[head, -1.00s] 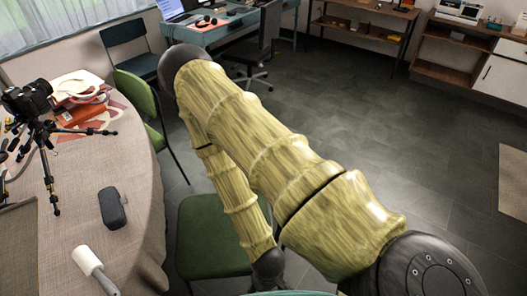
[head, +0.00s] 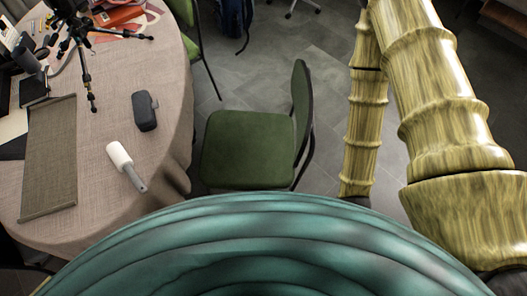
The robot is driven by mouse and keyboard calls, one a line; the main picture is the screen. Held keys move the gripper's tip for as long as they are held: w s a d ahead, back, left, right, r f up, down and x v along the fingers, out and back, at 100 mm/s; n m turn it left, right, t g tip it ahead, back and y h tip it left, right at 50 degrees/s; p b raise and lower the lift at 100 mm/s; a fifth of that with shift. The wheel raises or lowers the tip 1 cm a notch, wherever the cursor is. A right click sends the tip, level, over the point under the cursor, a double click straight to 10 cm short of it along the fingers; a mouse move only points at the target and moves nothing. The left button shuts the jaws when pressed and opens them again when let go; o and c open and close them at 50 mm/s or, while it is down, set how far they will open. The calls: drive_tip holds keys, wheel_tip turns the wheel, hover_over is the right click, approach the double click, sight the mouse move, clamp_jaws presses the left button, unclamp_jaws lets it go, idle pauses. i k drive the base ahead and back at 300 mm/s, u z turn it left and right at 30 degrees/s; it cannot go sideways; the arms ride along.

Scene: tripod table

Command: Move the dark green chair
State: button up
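The dark green chair (head: 245,150) stands upright on the floor in the middle of the head view, to the right of the round table. Its seat faces the table, and its backrest (head: 302,105) is on the right side. Its legs are mostly hidden under the seat and by my teal body. My arm is to the right of the chair, with its forearm pointing down beside the backrest. A visible gap of floor lies between the backrest and the forearm. My gripper is out of sight below the forearm, behind my body.
The round table (head: 95,190) with a beige cloth fills the left. It carries a tripod (head: 80,50), a dark case (head: 145,110), a white-headed tool (head: 125,165) and a woven mat (head: 50,160). A lighter green chair (head: 184,12) stands beyond. Grey floor is clear behind the dark green chair.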

sight(242, 150)
drive_tip(key=z, duration=1.8)
drive_tip(key=k, duration=0.95)
drive_tip(key=u, duration=1.35)
